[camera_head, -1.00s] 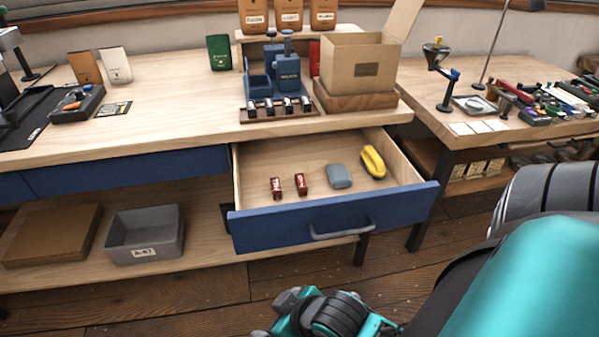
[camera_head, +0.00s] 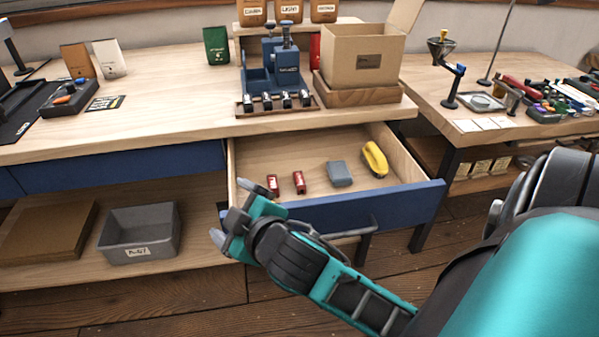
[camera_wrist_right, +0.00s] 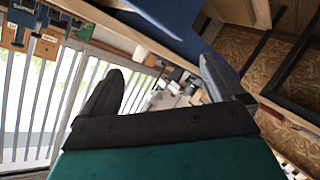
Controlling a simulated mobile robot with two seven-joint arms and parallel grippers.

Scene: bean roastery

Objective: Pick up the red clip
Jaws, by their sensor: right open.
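Two small red objects that look like clips lie in the open drawer (camera_head: 372,213): a left red clip (camera_head: 272,184) and a right red clip (camera_head: 299,182). They are apart, and both have pale markings. My right gripper (camera_head: 230,212) is open and empty at the drawer's front left corner, just left of and in front of the left red clip. In the right wrist view my right gripper (camera_wrist_right: 162,66) shows two spread fingers with nothing between them; no clip shows there. My left gripper is not in view.
The drawer also holds a grey-blue block (camera_head: 339,174) and a yellow object (camera_head: 374,159) to the right. Above it is the wooden worktop (camera_head: 170,125), with a clip-like row on a wooden rack (camera_head: 276,108) and a cardboard box (camera_head: 362,62). A grey bin (camera_head: 140,234) stands on the lower shelf.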

